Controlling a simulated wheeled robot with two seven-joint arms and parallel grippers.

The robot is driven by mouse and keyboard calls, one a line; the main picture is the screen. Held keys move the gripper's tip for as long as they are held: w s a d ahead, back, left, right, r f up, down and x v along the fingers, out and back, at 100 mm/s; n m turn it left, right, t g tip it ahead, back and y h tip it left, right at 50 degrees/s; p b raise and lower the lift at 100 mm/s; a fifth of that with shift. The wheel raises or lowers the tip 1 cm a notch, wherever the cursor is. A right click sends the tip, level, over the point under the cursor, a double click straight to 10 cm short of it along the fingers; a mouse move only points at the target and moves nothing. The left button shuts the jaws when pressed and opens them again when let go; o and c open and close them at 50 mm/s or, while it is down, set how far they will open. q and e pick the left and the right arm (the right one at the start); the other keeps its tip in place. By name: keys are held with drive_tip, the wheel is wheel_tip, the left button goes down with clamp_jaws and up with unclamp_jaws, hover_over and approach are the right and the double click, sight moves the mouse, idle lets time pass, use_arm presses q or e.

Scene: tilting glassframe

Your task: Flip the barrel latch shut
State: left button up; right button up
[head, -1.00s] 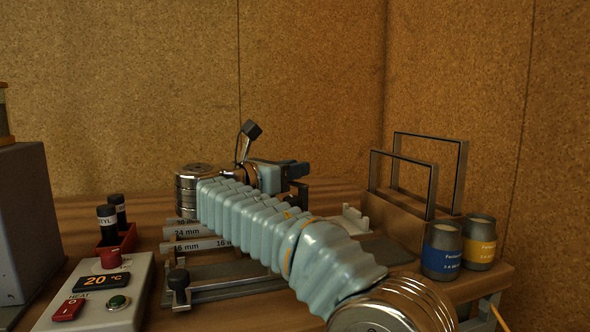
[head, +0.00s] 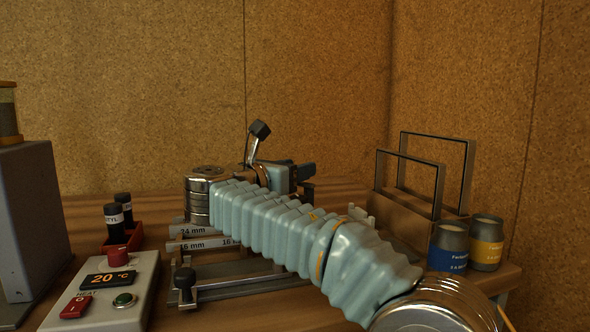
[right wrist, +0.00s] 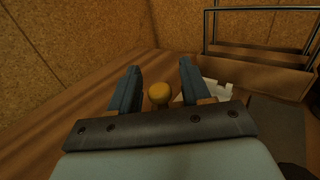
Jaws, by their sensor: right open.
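My right gripper (head: 308,172) points right beyond the blue-grey sleeve of my arm in the head view. In the right wrist view its two dark blue fingers (right wrist: 159,68) stand apart, open and empty. A yellow-orange rounded knob (right wrist: 159,94) shows between the fingers, near their base in the picture, without visible contact. I cannot tell whether this knob belongs to the barrel latch. No latch can be made out clearly in the head view, where my arm covers the middle of the bench. My left gripper is not in view.
A rack with upright dark frames (head: 440,185) stands at the right, behind two cans (head: 486,243). A pale notched bracket (right wrist: 215,90) lies right of the fingers. Labelled bars (head: 200,244), a black-knobbed rail (head: 184,280), a heater control box (head: 105,298) and dark vials (head: 114,218) are left.

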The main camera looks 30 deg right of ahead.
drive_tip(key=v, duration=1.3)
drive_tip(key=shift+a, duration=0.3)
